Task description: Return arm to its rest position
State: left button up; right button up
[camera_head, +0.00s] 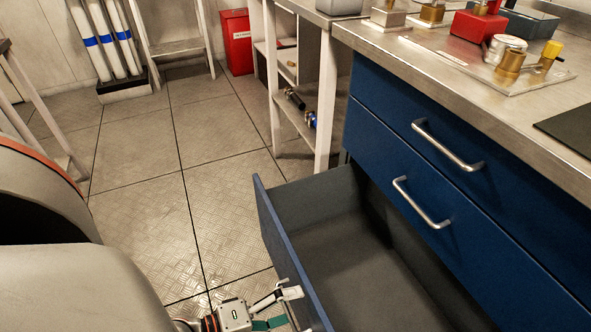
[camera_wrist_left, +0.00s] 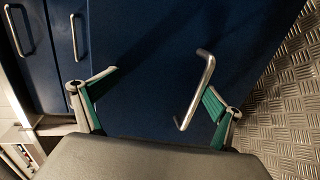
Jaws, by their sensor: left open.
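My left gripper (camera_head: 278,309) is at the bottom of the head view, just outside the front of an open blue drawer (camera_head: 281,243). In the left wrist view its two fingers (camera_wrist_left: 157,85) are spread apart with nothing gripped. The silver handle (camera_wrist_left: 195,88) of the drawer stands close to the right finger in that view. I cannot tell whether the finger touches it. The drawer is pulled well out, and its grey inside (camera_head: 350,255) looks empty in the part that shows. My right gripper is not in view.
The blue cabinet (camera_head: 390,130) has two closed drawers with silver handles above the open one. Its metal worktop (camera_head: 440,65) carries a red block (camera_head: 478,27) and brass fittings (camera_head: 510,64). A shelf unit (camera_head: 320,90) stands behind. The tiled floor (camera_head: 150,200) to the left is clear.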

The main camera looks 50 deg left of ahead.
pick_arm(q)
jog(key=shift+t, duration=0.5)
jog(key=r, duration=0.2)
jog(key=w+r, duration=0.1)
jog(key=r, duration=0.1)
jog(key=shift+w+r, duration=0.1)
jog(key=shift+r, duration=0.25)
jog(key=shift+c, duration=1)
jog(key=shift+d+r, duration=0.1)
jog(key=c, duration=1.2)
jog(key=shift+f, duration=0.2)
jog(key=c, duration=0.4)
jog(key=shift+s+f, duration=0.15)
jog(key=shift+s, duration=0.1)
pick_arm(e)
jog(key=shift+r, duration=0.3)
pick_arm(q)
jog(key=shift+f+g, duration=0.1)
jog(key=shift+g, duration=0.2)
